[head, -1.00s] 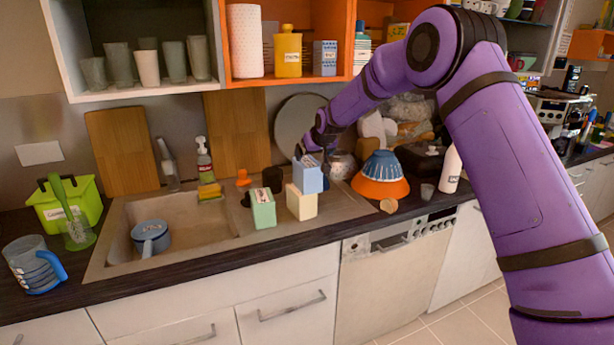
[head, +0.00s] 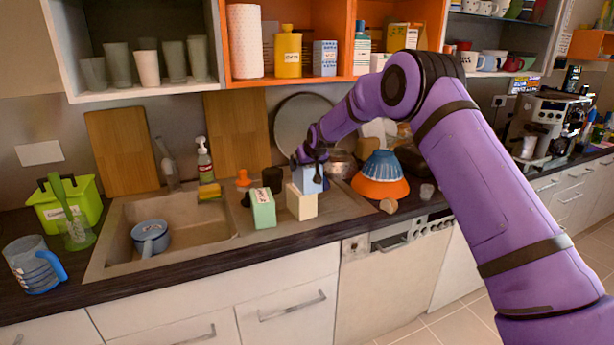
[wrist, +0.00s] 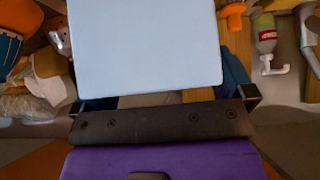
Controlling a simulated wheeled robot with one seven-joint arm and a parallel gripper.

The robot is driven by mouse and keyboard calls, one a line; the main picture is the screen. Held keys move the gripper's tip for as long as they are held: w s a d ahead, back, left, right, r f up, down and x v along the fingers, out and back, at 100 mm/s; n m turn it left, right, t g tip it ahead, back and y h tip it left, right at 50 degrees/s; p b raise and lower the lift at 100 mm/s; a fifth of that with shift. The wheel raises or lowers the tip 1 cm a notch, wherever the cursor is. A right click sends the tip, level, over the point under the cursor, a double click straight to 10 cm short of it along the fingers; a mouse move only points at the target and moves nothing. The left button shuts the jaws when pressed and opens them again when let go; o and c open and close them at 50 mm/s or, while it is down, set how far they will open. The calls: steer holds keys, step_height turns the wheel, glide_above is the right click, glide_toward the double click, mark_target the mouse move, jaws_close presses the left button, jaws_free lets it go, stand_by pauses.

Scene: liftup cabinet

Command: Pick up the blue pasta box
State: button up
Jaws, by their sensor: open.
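The light blue pasta box (head: 309,181) stands on the counter behind a cream box (head: 301,203) and to the right of a pale green box (head: 263,208). Its lower part is hidden by the cream box in the head view. My gripper (head: 312,160) is at the top of the blue box, pointing down, with its fingers open. In the wrist view the blue box (wrist: 145,45) fills the upper middle, close to the camera. A dark blue finger shows at its right side; the left finger is mostly hidden, so contact cannot be told.
An orange bowl with a blue one upturned on it (head: 381,178) stands right of the boxes. A sink (head: 185,240) with a blue pot (head: 150,238) is at the left. A metal pot (head: 342,163) is behind the gripper. Open shelves (head: 290,78) hang above.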

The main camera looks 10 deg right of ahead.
steer(key=c, duration=1.3)
steer(key=shift+r, duration=0.15)
steer(key=shift+r, duration=0.2)
step_height(320, 180, up, 3)
steer(key=shift+f, duration=0.1)
steer(key=shift+s+d+r, duration=0.25)
steer(key=shift+s, duration=2.4)
steer(key=shift+s+d+r, duration=0.25)
steer(key=shift+s+r, duration=0.05)
steer(key=shift+s, duration=2.35)
steer(key=shift+s+d+r, duration=0.25)
steer(key=shift+s, duration=2.4)
steer(key=shift+f, duration=0.1)
